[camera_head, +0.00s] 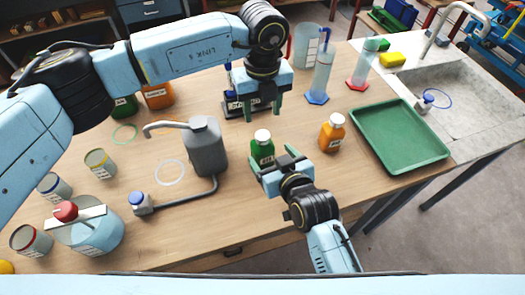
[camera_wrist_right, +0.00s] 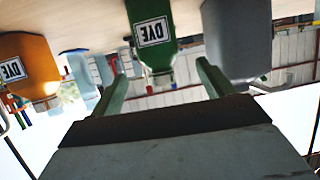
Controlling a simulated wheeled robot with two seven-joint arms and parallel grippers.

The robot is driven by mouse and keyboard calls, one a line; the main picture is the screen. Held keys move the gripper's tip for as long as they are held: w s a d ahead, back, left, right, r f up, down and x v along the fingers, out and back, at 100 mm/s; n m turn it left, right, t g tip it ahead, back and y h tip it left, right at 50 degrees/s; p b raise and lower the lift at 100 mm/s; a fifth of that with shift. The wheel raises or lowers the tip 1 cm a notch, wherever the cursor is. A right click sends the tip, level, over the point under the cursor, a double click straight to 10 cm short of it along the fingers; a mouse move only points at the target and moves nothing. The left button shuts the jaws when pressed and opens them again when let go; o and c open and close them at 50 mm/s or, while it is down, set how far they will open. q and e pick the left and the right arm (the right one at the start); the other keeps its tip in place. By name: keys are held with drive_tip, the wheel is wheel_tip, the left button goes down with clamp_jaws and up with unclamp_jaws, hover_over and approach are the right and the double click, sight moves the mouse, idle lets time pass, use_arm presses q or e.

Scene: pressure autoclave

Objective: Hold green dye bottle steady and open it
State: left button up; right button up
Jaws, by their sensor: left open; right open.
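The green dye bottle (camera_head: 263,155) with a white cap (camera_head: 262,136) stands upright on the wooden table. In the right wrist view, which looks upside down, the bottle (camera_wrist_right: 151,40) shows a "DYE" label. My right gripper (camera_head: 272,156) is low at the bottle's near side, open. In its wrist view the two fingers (camera_wrist_right: 160,72) spread to either side of the bottle, with gaps to it. My left gripper (camera_head: 264,114) points down above and slightly behind the white cap, open and empty. The cap is free of both grippers.
An orange bottle (camera_head: 333,132) stands right of the green one, before a green tray (camera_head: 437,160). A grey canister (camera_head: 206,150) with a spout stands left. Cylinders (camera_head: 318,80) stand behind. Jars and a pressure vessel (camera_head: 90,237) occupy the left.

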sight(265, 147)
drive_tip(key=x, duration=0.7)
